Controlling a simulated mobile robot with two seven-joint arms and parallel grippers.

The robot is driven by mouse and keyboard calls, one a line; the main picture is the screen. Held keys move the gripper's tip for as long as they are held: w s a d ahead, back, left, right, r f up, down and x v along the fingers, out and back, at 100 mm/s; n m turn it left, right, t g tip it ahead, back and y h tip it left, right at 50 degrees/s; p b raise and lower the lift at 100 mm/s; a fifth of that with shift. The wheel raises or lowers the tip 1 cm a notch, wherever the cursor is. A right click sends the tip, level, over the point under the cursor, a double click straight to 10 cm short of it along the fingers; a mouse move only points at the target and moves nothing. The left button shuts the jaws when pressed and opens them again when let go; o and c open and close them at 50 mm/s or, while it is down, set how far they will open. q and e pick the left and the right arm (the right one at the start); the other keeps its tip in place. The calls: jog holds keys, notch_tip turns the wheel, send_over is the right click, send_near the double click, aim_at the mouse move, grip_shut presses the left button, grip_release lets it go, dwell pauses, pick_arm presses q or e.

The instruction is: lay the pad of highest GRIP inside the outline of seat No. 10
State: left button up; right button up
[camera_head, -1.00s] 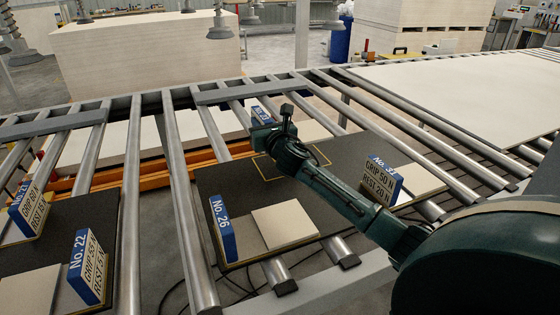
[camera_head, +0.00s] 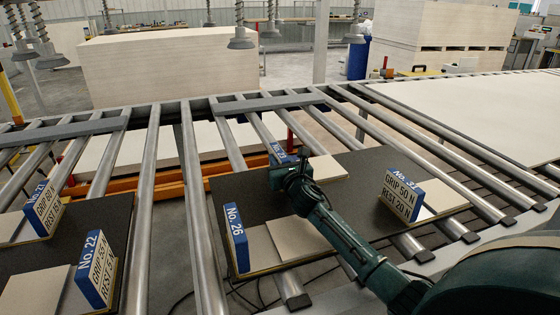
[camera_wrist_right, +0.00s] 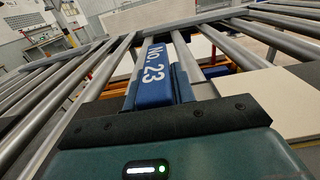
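A blue-edged block marked No. 23 (camera_head: 279,152) stands at the far edge of a dark mat (camera_head: 345,233), partly behind my right gripper (camera_head: 291,171). In the right wrist view the No. 23 block (camera_wrist_right: 153,72) is straight ahead of the gripper; finger contact is unclear. Other blocks are No. 26 (camera_head: 236,238), No. 31 (camera_head: 404,195) reading GRIP 50 N, REST 20 N, No. 21 (camera_head: 42,208) reading GRIP 50 N, and No. 22 (camera_head: 95,269), its figures unclear. Plain cream squares lie beside them. No. 10 shows nowhere. My left gripper is not in view.
Steel rollers (camera_head: 153,170) with gaps run around the mats. A second dark mat (camera_head: 115,222) lies at left. A large pale board (camera_head: 470,115) covers the rollers at right. Suction cups (camera_head: 241,40) hang at the back, and stacked boards (camera_head: 165,65) stand behind.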

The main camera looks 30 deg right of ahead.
jog(key=o, duration=0.4)
jog(key=shift+r, duration=0.2)
jog(key=p+v, duration=0.1)
jog(key=v, duration=1.1)
